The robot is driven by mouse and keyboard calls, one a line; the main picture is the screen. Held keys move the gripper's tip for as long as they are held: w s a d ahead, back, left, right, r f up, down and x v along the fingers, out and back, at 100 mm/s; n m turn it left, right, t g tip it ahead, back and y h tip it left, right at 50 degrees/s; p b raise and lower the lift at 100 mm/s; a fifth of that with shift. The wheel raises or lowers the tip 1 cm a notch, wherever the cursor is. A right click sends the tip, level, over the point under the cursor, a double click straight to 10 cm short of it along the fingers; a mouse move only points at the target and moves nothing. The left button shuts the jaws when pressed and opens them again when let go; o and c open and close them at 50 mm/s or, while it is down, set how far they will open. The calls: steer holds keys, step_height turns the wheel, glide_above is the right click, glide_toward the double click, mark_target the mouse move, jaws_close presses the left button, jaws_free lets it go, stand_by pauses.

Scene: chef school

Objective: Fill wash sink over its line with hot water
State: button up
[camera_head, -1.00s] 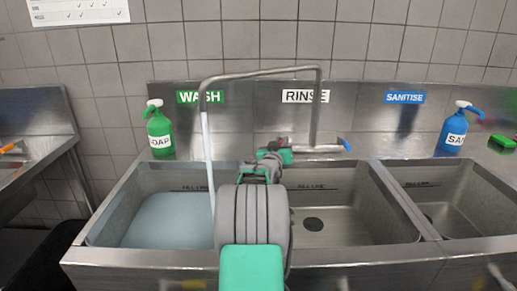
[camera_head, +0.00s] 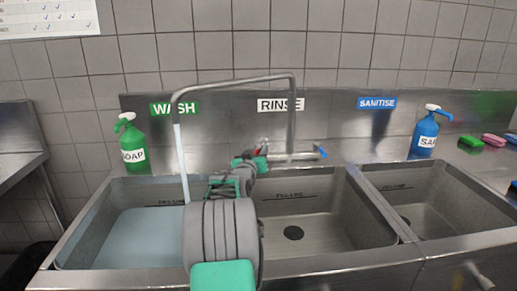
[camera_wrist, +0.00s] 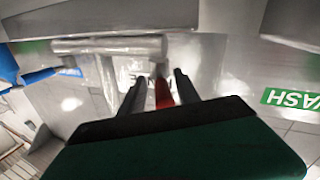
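The wash sink (camera_head: 75,262) is the left basin under the green WASH sign (camera_head: 174,109). It holds bluish water (camera_head: 140,238). Its fill-line mark (camera_head: 172,202) shows just above the water surface. The tap spout (camera_head: 230,81) bends over this sink, and a stream of water (camera_head: 181,160) runs from it. The tap body (camera_head: 295,156) has a blue handle (camera_head: 323,151) at right and a red handle (camera_wrist: 162,93) at left. My gripper (camera_wrist: 159,78) is open, its fingers apart on either side of the red handle. My arm hides part of the wash sink.
The rinse sink (camera_head: 335,262) and sanitise sink (camera_head: 470,236) stand to the right, with no water visible. A green soap bottle (camera_head: 132,148) stands at back left and a blue sanitiser bottle (camera_head: 425,135) at back right. Coloured sponges (camera_head: 470,141) lie at far right.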

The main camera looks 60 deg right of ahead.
mark_target(258, 149)
step_height(258, 149, up, 3)
steer(key=shift+r, duration=0.1)
steer(key=s+a+r, duration=0.7)
steer(key=a+r, duration=0.2)
steer(key=a, duration=0.3)
steer(key=shift+s+r, duration=0.15)
steer(key=shift+r, duration=0.2)
steer(key=shift+c, duration=0.6)
